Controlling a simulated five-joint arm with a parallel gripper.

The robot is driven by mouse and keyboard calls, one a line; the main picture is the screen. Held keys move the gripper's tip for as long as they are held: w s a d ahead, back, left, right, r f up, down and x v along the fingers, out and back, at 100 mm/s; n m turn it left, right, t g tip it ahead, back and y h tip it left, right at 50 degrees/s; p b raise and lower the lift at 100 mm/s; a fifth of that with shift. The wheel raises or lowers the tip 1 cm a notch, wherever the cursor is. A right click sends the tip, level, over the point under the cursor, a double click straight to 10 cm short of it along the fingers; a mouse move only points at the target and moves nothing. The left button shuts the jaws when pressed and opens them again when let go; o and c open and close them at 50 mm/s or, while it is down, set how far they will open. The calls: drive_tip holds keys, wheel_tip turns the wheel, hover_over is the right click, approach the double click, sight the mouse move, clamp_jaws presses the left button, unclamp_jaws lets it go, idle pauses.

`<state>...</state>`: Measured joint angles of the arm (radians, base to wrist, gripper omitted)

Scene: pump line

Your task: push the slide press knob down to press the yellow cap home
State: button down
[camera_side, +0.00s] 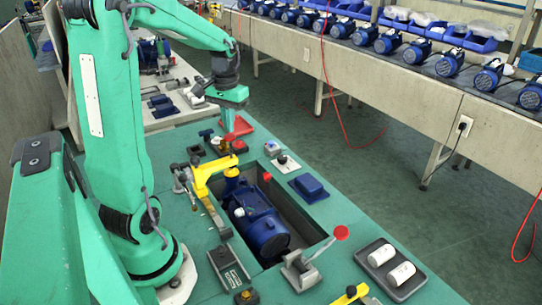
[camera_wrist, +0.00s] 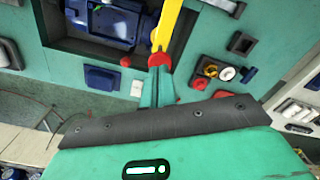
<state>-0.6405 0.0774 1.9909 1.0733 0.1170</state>
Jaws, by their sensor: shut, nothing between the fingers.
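The slide press is a yellow arm (camera_side: 212,169) with a red knob (camera_side: 228,137) at its far end, beside the pump bay. The yellow cap (camera_side: 231,172) sits at the top of the blue pump (camera_side: 260,228), partly hidden by the press arm. My gripper (camera_side: 228,128) is shut and empty, pointing down directly over the red knob. Whether it touches the knob cannot be told. In the wrist view, my closed fingers (camera_wrist: 157,84) reach to the red knob (camera_wrist: 159,60), with the yellow arm (camera_wrist: 170,25) running away beyond it. How far the cap is seated is not clear.
A toggle lever with a red ball (camera_side: 341,232) stands at the bay's near end. A tray with white cylinders (camera_side: 391,265) and a blue block (camera_side: 309,187) lie on the green bench. A red tray (camera_side: 238,125) lies behind my gripper.

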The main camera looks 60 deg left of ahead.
drive_tip(key=shift+f, duration=1.35)
idle(0.6)
drive_tip(key=shift+r, duration=0.1)
idle(0.4)
drive_tip(key=shift+r, duration=0.55)
drive_tip(key=shift+r, duration=2.5)
drive_tip(key=shift+d+r, duration=0.2)
drive_tip(key=shift+d, duration=0.4)
drive_tip(key=s+d+r+m+t, duration=0.1)
drive_tip(key=s+d+m+t, duration=0.1)
drive_tip(key=d, duration=0.8)
drive_tip(key=s+d+r+m+t, duration=0.1)
drive_tip(key=s+d+m+t, duration=0.2)
drive_tip(key=d, duration=0.7)
drive_tip(key=shift+s+d+m+t, duration=0.3)
drive_tip(key=shift+s+d+m, duration=0.15)
drive_tip(key=shift+s, duration=0.6)
